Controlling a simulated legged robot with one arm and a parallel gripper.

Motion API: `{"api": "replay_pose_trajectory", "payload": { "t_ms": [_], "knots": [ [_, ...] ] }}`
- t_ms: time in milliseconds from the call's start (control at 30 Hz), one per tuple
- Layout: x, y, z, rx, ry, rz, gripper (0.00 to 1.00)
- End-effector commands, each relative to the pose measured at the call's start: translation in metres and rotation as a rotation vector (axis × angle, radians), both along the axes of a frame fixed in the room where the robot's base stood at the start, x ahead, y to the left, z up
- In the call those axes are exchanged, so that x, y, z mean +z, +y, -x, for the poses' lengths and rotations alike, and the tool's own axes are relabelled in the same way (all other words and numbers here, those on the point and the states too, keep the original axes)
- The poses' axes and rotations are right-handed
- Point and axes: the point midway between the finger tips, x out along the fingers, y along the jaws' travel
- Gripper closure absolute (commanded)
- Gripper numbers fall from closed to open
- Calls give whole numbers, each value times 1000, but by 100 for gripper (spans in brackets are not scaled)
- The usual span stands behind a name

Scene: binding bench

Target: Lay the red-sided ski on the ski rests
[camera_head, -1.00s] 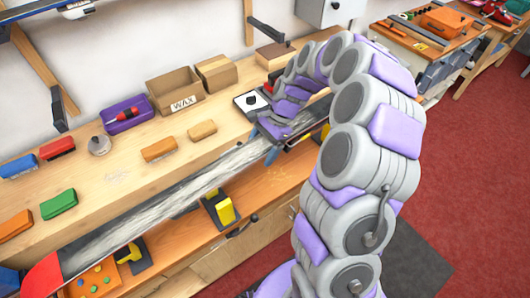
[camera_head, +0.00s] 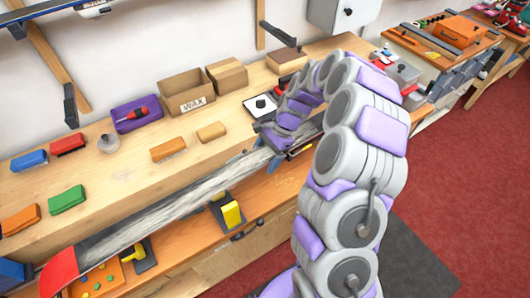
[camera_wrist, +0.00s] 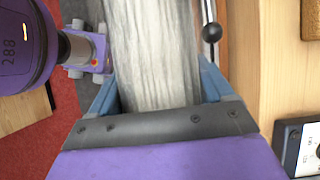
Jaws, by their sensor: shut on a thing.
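The ski (camera_head: 170,208) has a pale, streaky grey face and a red end (camera_head: 60,272) at the lower left of the head view. My gripper (camera_head: 272,146) is shut on the ski near its upper right part. In the wrist view, the blue fingers of my gripper (camera_wrist: 158,88) flank the whitish ski face (camera_wrist: 150,45). The ski is held slantwise along the bench's front edge. Two black supports with yellow blocks, possibly the ski rests, stand below it: one near the middle (camera_head: 230,213), one at lower left (camera_head: 148,250). I see no clear contact with either.
The wooden bench (camera_head: 110,178) carries coloured blocks, a purple tray (camera_head: 135,115), a wax box (camera_head: 187,95) and a black-and-white device (camera_head: 261,104). Wall brackets (camera_head: 70,105) jut above it. An orange tray (camera_head: 95,282) lies on the lower shelf. Red floor is open at right.

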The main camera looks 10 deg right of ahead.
Motion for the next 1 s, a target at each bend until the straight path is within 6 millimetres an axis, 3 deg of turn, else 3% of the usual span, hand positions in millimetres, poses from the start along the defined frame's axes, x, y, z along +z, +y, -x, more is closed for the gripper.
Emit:
{"api": "replay_pose_trajectory", "payload": {
  "t_ms": [600,1000],
  "knots": [
    [-46,0,1,0,2,-1,92],
    [-64,0,0,2,-1,1,92]
  ]
}}
